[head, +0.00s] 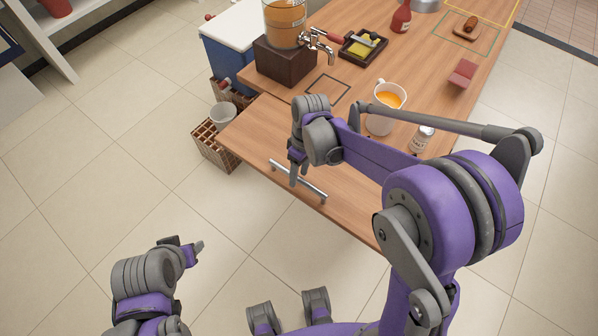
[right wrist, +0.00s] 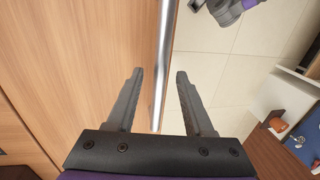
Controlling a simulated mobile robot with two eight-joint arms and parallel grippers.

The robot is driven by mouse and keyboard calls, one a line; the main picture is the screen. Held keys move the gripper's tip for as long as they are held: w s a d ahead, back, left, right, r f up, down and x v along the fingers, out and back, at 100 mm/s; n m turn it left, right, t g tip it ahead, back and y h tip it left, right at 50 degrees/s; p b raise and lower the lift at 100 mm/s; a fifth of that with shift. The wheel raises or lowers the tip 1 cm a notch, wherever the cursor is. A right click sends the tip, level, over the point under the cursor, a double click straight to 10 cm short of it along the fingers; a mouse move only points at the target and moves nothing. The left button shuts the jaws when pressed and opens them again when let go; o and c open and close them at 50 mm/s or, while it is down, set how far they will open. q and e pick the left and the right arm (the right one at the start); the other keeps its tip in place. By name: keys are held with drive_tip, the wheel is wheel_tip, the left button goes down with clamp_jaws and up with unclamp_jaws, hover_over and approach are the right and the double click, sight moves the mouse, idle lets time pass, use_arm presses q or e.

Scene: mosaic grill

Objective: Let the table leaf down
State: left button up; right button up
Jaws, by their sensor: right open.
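The table leaf (head: 246,130) is a wooden panel at the near end of the table and looks roughly level with the tabletop. A straight metal bar handle (head: 314,190) runs along its front edge. My right gripper (head: 297,174) is at the handle, pointing down. In the right wrist view the open fingers (right wrist: 158,72) stand one on each side of the bar (right wrist: 165,45), apart from it, with the leaf (right wrist: 75,50) to the left. My left gripper (head: 191,248) hangs over the floor at the lower left, away from the leaf; its finger gap is unclear.
A drink dispenser (head: 285,22), yellow-food tray (head: 362,46), orange-filled pitcher (head: 385,110) and salt shaker (head: 421,139) stand on the tabletop. A wooden crate (head: 217,148) and a blue cooler (head: 228,58) are left of the leaf. The floor in front is clear.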

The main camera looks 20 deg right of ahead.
drive_tip(key=shift+c, duration=0.2)
clamp_jaws()
idle(1.2)
